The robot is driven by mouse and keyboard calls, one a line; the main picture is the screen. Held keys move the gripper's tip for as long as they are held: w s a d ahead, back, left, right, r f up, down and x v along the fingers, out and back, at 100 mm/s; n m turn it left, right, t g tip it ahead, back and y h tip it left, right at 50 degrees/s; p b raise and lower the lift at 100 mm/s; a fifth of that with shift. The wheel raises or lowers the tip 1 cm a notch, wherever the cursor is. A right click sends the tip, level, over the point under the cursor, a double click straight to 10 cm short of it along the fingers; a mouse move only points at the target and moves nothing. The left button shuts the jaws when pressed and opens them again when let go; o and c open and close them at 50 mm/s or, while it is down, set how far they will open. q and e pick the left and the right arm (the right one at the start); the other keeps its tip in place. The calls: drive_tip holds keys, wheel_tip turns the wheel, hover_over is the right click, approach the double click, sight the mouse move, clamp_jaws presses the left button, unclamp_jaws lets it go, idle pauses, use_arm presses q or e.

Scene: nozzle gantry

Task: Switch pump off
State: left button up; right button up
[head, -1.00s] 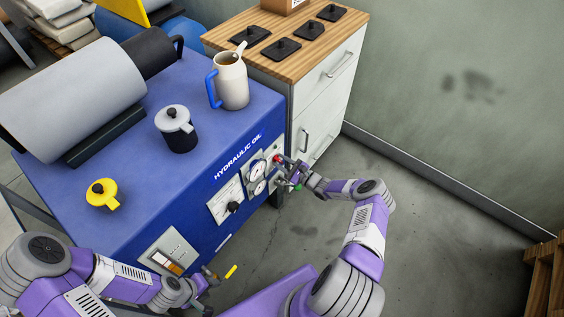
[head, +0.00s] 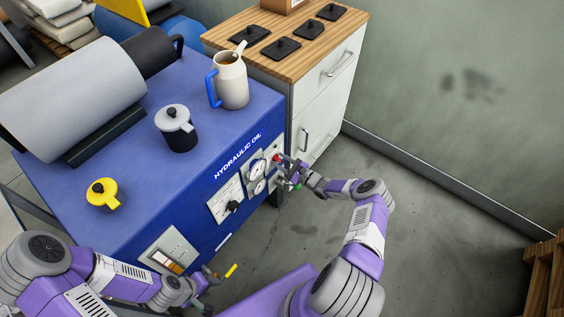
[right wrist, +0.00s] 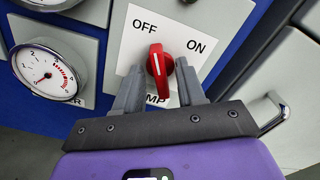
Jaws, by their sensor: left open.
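The pump switch is a red knob (right wrist: 160,68) on a white plate marked OFF and ON, in the right wrist view. Its white line points up and slightly left, toward OFF. My right gripper (right wrist: 160,80) is at the knob, with one finger on either side and the fingers apart. A narrow gap seems to show beside the knob. In the head view, the right gripper (head: 284,167) is at the right end of the blue cabinet's front and partly hides the knob. My left gripper (head: 211,277) is open and empty near the cabinet's lower front.
Gauges (head: 256,168) and a black knob (head: 233,207) are on the blue cabinet (head: 215,120). A jug (head: 231,80), a grey-lidded pot (head: 176,128) and a yellow-topped part (head: 103,195) stand on top. A drawer unit (head: 325,95) adjoins it.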

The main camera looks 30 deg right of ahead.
drive_tip(key=p+v, duration=0.2)
drive_tip(key=v, duration=0.5)
drive_tip(key=shift+s, duration=0.3)
